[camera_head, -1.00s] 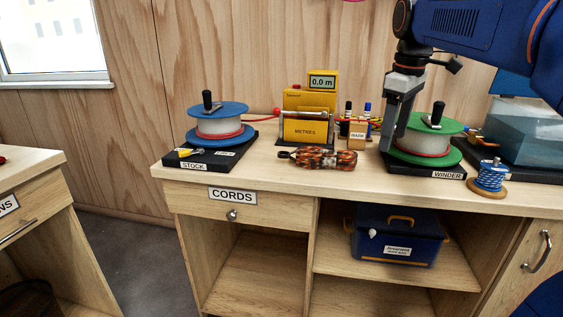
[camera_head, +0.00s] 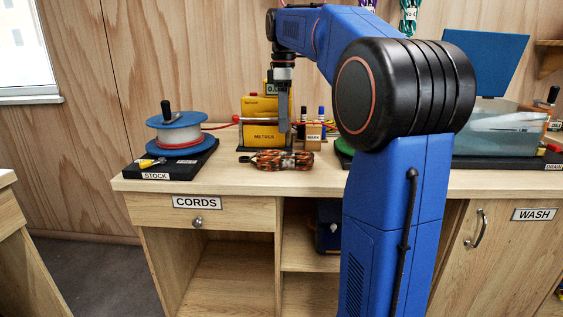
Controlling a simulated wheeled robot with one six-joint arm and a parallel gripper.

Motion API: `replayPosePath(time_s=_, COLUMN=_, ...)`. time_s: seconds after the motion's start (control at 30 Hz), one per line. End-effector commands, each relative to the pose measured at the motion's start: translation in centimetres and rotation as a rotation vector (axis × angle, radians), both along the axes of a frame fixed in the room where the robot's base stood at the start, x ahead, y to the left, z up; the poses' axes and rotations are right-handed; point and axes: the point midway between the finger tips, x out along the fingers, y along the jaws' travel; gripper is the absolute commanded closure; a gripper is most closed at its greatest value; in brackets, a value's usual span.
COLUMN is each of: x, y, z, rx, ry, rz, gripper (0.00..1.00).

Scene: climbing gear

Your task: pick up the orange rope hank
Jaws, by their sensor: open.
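The orange rope hank (camera_head: 284,161), mottled with black and green, lies lengthwise on the bench top in front of the yellow metre counter (camera_head: 262,132). A dark loop sticks out at its left end. My gripper (camera_head: 283,126) points down, seen nearly edge-on, with its fingertips above the hank in the picture and overlapping the counter's right side. It is open and holds nothing. A gap shows between the fingertips and the hank; the exact depth between them is hard to tell.
The STOCK reel (camera_head: 177,137) stands on a black base at the left. A small MARK block (camera_head: 313,136) with markers stands behind right of the hank. My arm hides most of the green winder. A water tub (camera_head: 505,128) is at the right. The bench front is clear.

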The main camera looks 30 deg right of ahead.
Motion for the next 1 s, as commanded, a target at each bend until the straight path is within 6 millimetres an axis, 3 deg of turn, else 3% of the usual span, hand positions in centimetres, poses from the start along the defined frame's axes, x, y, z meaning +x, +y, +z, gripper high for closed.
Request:
replayPosePath(time_s=0.3, x=0.0, y=0.0, z=-5.4, rx=0.000, ry=0.002, rz=-0.001, gripper=0.36)
replayPosePath(time_s=0.63, x=0.0, y=0.0, z=-7.6, rx=0.000, ry=0.000, rz=-0.001, gripper=0.36)
replayPosePath(time_s=1.0, x=-0.1, y=0.0, z=-11.9, rx=0.000, ry=0.000, rz=-0.001, gripper=0.36)
